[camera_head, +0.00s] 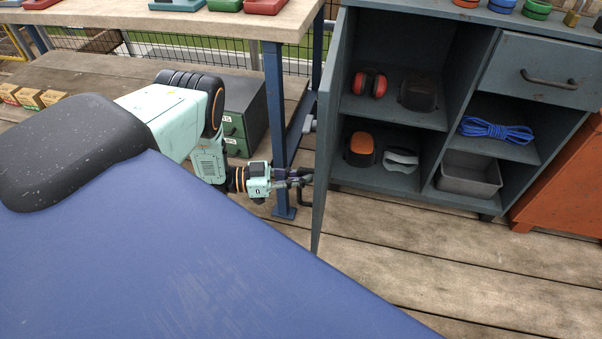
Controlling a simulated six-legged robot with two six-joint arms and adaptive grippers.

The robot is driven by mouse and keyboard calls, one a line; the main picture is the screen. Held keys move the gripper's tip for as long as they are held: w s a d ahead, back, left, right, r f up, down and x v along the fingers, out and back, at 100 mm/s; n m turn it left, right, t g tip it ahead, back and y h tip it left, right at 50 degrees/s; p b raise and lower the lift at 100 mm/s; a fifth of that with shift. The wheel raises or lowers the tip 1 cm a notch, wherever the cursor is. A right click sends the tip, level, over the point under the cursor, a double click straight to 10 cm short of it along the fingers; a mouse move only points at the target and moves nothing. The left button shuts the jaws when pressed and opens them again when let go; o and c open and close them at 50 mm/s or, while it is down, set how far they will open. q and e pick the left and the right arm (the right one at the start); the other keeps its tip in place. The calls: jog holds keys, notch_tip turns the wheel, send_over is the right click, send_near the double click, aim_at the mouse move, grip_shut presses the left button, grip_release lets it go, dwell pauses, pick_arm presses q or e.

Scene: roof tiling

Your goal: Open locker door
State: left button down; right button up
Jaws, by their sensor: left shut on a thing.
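The grey-blue locker (465,100) stands at the upper right. Its door (324,130) is swung wide open and seen almost edge-on, so the inside shelves show. My left gripper (298,178) is at the outer face of the door and is shut on the dark door handle (304,192). The fingers partly hide the handle. My right gripper is not in view.
In the locker are red ear muffs (370,83), an orange-and-black item (361,147), blue rope (497,129) and a grey bin (469,174). A workbench (200,20) with a blue leg (276,120) stands close to my left arm. Wooden floor in front of the locker is clear.

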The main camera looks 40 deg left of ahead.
pick_arm(q)
jog(key=shift+s+d+f, duration=0.15)
jog(key=shift+s+f, duration=0.05)
jog(key=shift+s, duration=0.1)
jog(key=c, duration=1.7)
grip_release()
jog(key=shift+r, duration=0.1)
jog(key=shift+w, duration=0.15)
jog(key=v, duration=1.2)
jog(key=shift+r, duration=0.1)
